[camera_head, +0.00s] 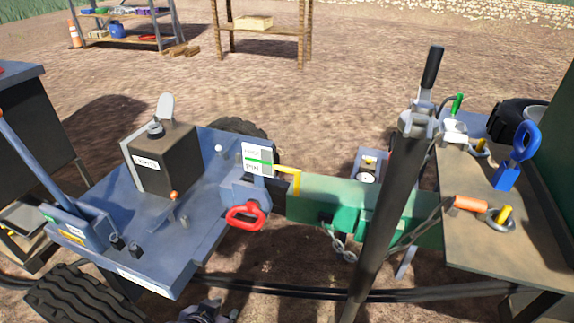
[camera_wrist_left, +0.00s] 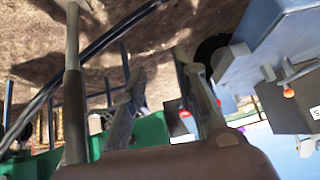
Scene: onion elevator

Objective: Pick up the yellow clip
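On the brown table at the right of the head view, a yellow-tipped metal ring piece (camera_head: 499,217) lies near the front and a similar one (camera_head: 481,147) lies farther back. A bent yellow bar (camera_head: 291,173) sits at the hitch between the blue machine and the green beam. I cannot tell for sure which is the yellow clip. My left gripper (camera_head: 208,312) shows only partly at the bottom edge of the head view, below the hitch. In the left wrist view its two fingers (camera_wrist_left: 163,98) are apart with nothing between them. My right gripper is not in view.
The blue machine (camera_head: 110,215) has a red handle (camera_head: 245,216). An orange-handled tool (camera_head: 470,204) and blue tool (camera_head: 516,155) are on the table.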

